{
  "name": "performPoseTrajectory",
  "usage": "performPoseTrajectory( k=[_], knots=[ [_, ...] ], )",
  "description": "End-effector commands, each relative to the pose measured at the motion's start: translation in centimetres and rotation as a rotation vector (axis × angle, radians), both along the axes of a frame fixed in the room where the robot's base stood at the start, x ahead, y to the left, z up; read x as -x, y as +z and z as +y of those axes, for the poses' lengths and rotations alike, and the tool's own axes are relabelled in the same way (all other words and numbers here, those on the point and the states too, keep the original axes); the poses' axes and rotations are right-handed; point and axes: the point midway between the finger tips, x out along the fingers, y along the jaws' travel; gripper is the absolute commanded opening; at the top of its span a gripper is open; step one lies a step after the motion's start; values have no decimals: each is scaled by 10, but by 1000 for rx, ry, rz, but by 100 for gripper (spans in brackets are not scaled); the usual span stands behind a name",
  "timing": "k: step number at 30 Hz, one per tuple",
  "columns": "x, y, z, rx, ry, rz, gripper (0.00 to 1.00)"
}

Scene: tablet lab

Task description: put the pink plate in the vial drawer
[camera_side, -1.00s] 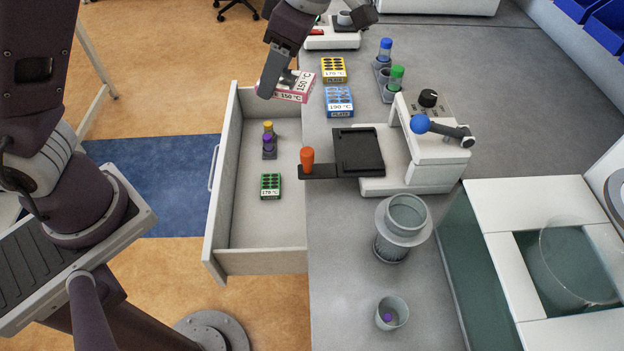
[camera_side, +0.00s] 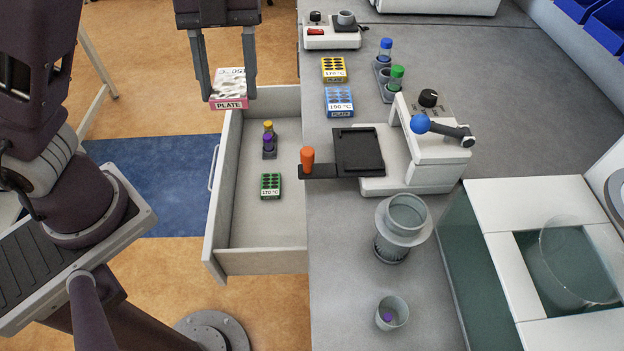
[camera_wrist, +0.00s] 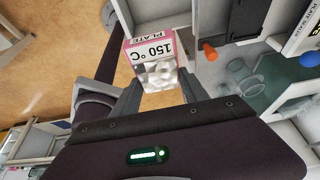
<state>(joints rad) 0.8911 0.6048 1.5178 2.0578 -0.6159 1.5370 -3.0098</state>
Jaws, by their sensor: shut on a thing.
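The pink plate (camera_side: 229,103) is held between the two fingers of my gripper (camera_side: 230,95). It is up in the air near the far left corner of the open drawer. The wrist view shows the plate (camera_wrist: 140,50) with its "150 °C" and "PLATE" label, between the fingertips (camera_wrist: 160,84). The drawer (camera_side: 265,230) is pulled out from the bench. Inside it stand a yellow-capped vial (camera_side: 268,127) and a purple-capped vial (camera_side: 267,141) in a small holder, and a green plate (camera_side: 270,185) lies nearer the front. The drawer floor around them is bare.
On the bench are a yellow plate (camera_side: 334,69), a blue plate (camera_side: 339,101) and a rack with blue- and green-capped vials (camera_side: 385,75). A machine with an orange knob (camera_side: 307,158) sits beside the drawer. The drawer's front wall (camera_side: 218,200) stands upright.

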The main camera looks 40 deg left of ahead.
Motion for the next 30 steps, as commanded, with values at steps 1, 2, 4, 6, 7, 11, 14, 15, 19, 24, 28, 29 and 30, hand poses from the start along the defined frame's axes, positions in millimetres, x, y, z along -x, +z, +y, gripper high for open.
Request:
performPoseTrajectory(
  k=[1,2,4,6,7,11,14,15,19,24,28,29,30],
  knots=[
    [0,-9,0,3,1,2,13],
    [0,-15,0,3,1,2,13],
    [1,-29,0,3,0,3,13],
    [0,-43,0,2,-1,3,13],
    [0,-49,0,3,0,3,13],
    [0,-76,1,2,0,3,13],
    [0,-98,1,1,1,3,13],
    [1,-108,1,1,1,5,13],
    [1,-144,2,2,4,6,13],
    [5,-249,1,-1,2,19,13],
    [4,-318,0,0,-4,13,13],
    [4,-330,1,-2,-4,12,13],
    [3,-344,0,-1,-6,8,13]
  ],
)
